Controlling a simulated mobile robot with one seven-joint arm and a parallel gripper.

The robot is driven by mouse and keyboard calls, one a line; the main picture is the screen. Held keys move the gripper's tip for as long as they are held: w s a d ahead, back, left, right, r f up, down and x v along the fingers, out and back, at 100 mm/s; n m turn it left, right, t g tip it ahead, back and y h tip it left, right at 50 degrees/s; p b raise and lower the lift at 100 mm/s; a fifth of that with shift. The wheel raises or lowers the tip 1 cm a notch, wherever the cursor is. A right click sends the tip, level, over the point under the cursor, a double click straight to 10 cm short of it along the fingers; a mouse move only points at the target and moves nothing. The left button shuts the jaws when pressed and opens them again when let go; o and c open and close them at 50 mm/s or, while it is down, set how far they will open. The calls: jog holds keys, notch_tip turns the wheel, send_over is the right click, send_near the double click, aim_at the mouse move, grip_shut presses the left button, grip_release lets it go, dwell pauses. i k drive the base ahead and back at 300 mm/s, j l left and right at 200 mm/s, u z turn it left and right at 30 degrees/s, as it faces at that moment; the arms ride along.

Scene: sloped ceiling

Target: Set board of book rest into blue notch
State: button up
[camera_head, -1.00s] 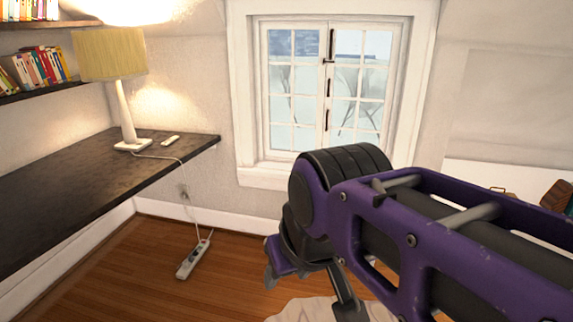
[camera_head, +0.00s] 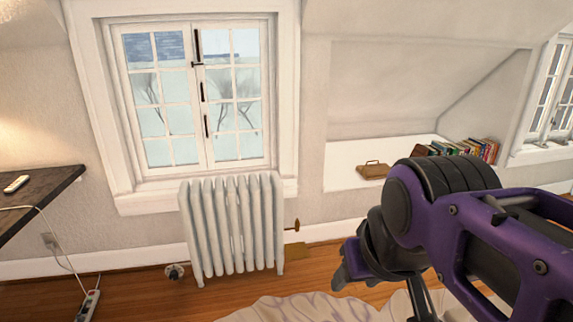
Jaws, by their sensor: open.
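My gripper (camera_head: 345,275) shows only in part at the lower right, below and left of my purple arm, with its fingers mostly hidden. It is open, and I see nothing held in it. A small brown object with a handle-like loop (camera_head: 373,170) lies on the white alcove ledge, beyond and above my gripper. It is too small to tell if it is the book rest. No blue notch can be made out.
A white radiator (camera_head: 232,228) stands under the window, left of my gripper. A row of books (camera_head: 470,150) stands on the alcove ledge (camera_head: 345,178). A dark desk (camera_head: 35,200) juts in at left. A pale rug (camera_head: 300,308) lies on the wooden floor.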

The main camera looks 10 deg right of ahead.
aim_at(378, 170)
jog(key=z, duration=0.75)
jog(key=u, duration=0.35)
jog(key=i+u, duration=0.35)
jog(key=i, duration=0.35)
jog(key=i+z, duration=0.2)
jog(key=i, duration=0.35)
jog(key=i+j+z, duration=0.2)
jog(key=i, duration=0.35)
jog(key=i+l+z, duration=0.1)
jog(key=i+z, duration=0.7)
jog(key=z, duration=0.2)
jog(key=i+l+z, duration=0.1)
jog(key=i+z, duration=0.25)
jog(key=i, duration=0.15)
jog(key=i+z, duration=0.3)
jog(key=i, duration=0.2)
jog(key=i+j+z, duration=0.1)
jog(key=i, duration=1.1)
jog(key=i+u, duration=0.1)
jog(key=u, duration=0.25)
jog(key=i+u, duration=0.1)
jog(key=u, duration=0.25)
jog(key=i+l+u, duration=0.1)
jog(key=u, duration=0.25)
